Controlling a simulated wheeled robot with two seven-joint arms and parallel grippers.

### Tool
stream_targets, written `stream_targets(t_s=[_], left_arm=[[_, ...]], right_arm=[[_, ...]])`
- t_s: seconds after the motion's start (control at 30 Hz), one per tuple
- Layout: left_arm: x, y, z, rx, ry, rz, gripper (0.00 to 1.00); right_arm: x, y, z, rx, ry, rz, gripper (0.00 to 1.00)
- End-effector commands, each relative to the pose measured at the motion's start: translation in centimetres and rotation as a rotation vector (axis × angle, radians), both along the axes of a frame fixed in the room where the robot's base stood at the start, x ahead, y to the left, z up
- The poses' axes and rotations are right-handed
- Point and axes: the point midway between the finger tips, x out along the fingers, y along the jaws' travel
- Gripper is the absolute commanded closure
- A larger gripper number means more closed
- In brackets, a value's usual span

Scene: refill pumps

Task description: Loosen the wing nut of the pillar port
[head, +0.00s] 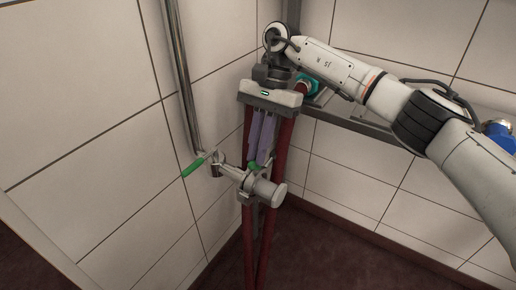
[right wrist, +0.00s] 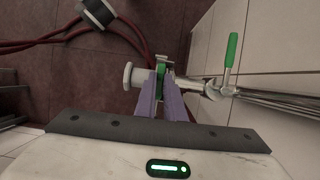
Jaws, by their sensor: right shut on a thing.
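The pillar port (head: 268,192) is a grey fitting with a round capped end. It sits on a short pipe branch from the steel standpipe by the wall. Its green wing nut (right wrist: 162,69) shows between my fingers in the right wrist view; in the head view only a bit of green shows at the fingertips. My right gripper (head: 258,160) points down at the port, its purple fingers shut on the wing nut. The capped end (right wrist: 128,75) shows left of the fingers in the right wrist view. My left gripper is not in view.
A green lever handle (head: 193,167) sits on the pipe branch, left of the port; it also shows in the right wrist view (right wrist: 232,48). Dark red hoses (head: 248,235) hang beside and below the port. A metal ledge (head: 350,122) runs along the tiled wall behind my arm.

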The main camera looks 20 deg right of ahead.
Motion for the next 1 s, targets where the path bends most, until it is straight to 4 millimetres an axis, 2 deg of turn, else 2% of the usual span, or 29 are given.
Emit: stream_targets(t_s=[0.27, 0.3, 0.4, 0.73, 0.87, 1.0], left_arm=[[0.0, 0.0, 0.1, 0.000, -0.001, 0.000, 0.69], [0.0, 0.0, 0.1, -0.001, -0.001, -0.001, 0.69], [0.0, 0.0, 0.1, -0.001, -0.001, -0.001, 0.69], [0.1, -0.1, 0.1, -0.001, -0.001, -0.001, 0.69], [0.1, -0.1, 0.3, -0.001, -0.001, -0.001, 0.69], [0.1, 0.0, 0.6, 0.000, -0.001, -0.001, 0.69]], right_arm=[[0.0, -0.1, 0.0, -0.003, -0.001, 0.003, 1.00], [0.0, -0.1, 0.0, -0.003, -0.001, 0.003, 0.84], [0.0, -0.1, 0.0, -0.002, 0.000, 0.002, 0.72], [0.1, -0.1, 0.4, -0.001, -0.002, 0.000, 0.72], [0.6, -0.6, 2.0, 0.000, -0.003, -0.002, 0.72], [1.2, -1.4, 4.8, -0.001, -0.004, -0.002, 0.72]])
